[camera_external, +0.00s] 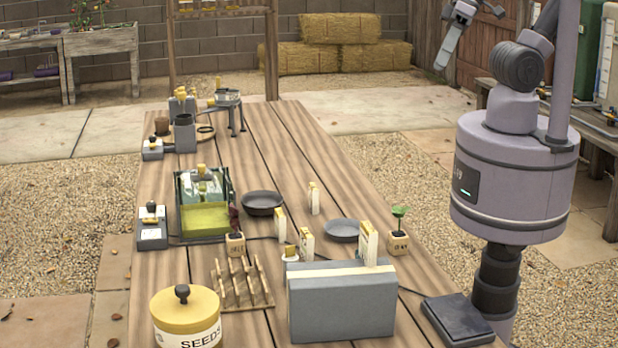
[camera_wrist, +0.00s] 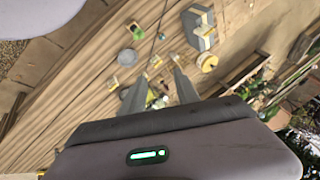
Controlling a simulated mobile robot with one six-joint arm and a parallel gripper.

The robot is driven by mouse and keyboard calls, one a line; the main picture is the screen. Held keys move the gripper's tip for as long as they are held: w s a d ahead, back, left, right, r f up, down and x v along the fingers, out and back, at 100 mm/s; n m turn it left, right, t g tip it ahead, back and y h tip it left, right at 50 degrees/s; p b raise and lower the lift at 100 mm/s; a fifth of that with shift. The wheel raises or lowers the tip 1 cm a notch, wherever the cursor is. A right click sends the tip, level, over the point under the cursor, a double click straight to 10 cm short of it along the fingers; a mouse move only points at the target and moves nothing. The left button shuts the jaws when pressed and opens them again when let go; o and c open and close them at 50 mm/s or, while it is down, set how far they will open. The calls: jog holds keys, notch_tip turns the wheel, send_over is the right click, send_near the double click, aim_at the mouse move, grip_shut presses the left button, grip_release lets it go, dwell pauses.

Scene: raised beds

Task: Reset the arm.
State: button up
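My gripper (camera_wrist: 160,68) shows in the wrist view with its two grey fingers spread apart and nothing held between them. In the external view part of my gripper (camera_external: 462,22) is at the top edge, raised high to the right of the wooden table (camera_external: 300,140). It is clear of everything on the table. My arm rises from its round base at the right and its upper part runs out of the picture.
Straw bales (camera_external: 340,57) stand at the back wall. Air above the table is free.

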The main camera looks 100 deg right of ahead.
jog(key=shift+s+d+f, duration=0.15)
jog(key=shift+f, duration=0.05)
